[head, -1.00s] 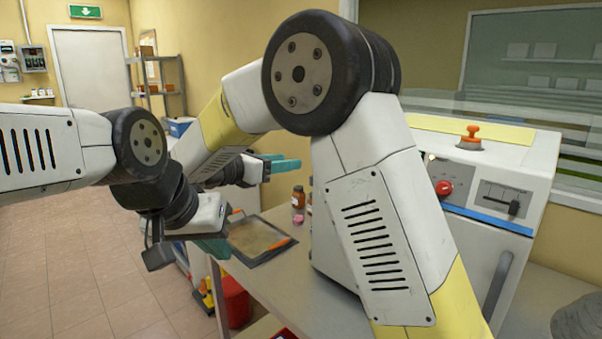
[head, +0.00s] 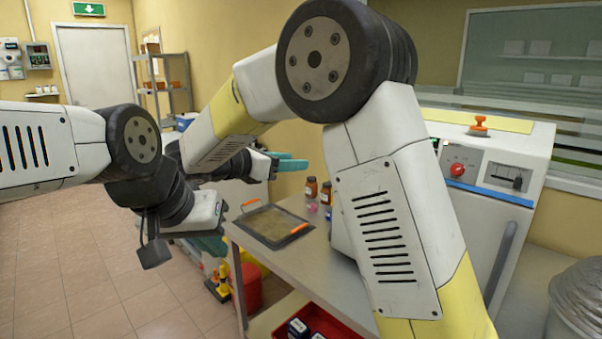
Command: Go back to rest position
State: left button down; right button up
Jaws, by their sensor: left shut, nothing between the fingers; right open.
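My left gripper (head: 213,243) comes in from the left in the head view. Its teal fingers are shut with nothing between them, in front of the left edge of the grey table (head: 322,275). My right gripper (head: 287,162) is behind it and further right, with teal fingers open and empty. It is in front of the back wall, beyond the table's far end. My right arm's large joint and white-yellow link cover the middle of the view.
A tray with orange handles (head: 268,226) lies on the table, near small brown bottles (head: 311,188). A white machine (head: 480,185) with a red knob stands at right. Below are a red crate (head: 325,322) and a red bin (head: 250,288). The tiled floor (head: 65,260) at left is clear.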

jog(key=s+d+f+m+g+y, duration=0.25)
jog(key=s+d+m, duration=0.25)
jog(key=d, duration=0.3)
jog(key=s+d+f+m+g+y, duration=0.2)
jog(key=s+d+m+g, duration=0.25)
jog(key=d, duration=0.35)
jog(key=s+f+m+t+y, duration=0.1)
jog(key=s+m+t+y, duration=0.1)
jog(key=s+m+y, duration=0.7)
jog(key=s+m, duration=0.6)
jog(key=m, duration=0.1)
jog(key=shift+d+f+t, duration=0.3)
jog(key=shift+d+f, duration=0.1)
